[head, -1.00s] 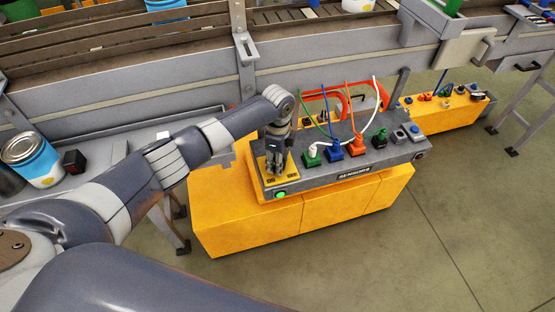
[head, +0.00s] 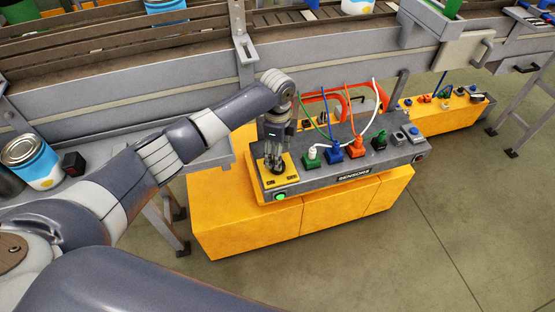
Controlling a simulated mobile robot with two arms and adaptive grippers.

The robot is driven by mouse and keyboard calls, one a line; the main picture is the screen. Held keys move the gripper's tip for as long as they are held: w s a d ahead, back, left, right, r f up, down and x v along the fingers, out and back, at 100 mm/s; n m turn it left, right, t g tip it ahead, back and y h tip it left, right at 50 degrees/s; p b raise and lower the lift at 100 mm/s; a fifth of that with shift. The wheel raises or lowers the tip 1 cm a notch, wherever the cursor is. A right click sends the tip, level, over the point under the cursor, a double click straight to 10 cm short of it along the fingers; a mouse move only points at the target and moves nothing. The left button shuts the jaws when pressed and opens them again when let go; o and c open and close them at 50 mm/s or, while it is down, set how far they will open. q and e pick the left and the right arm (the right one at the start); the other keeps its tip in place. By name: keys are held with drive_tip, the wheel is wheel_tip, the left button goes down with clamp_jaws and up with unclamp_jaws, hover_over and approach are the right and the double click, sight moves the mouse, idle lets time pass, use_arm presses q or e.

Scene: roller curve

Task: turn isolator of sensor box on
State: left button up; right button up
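The sensor box (head: 320,182) is a grey panel labelled SENSORS on a yellow base (head: 300,220). Its isolator sits on a yellow plate (head: 283,181) at the panel's left end, and my gripper covers the switch itself. A green lamp (head: 281,197) glows on the front face below the plate. My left gripper (head: 275,165) points down over the yellow plate, its fingers at the isolator. I cannot tell whether the fingers are shut on the knob. My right gripper is not in view.
Green (head: 311,160), blue (head: 334,153) and orange (head: 356,147) plugs with thin cables stand right of the isolator. A red-orange frame (head: 345,98) rises behind the panel. A conveyor (head: 120,65) runs behind. A blue and white can (head: 33,160) stands on the left shelf.

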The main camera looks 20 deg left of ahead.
use_arm(q)
wheel_tip(320, 180, up, 7)
idle(0.3)
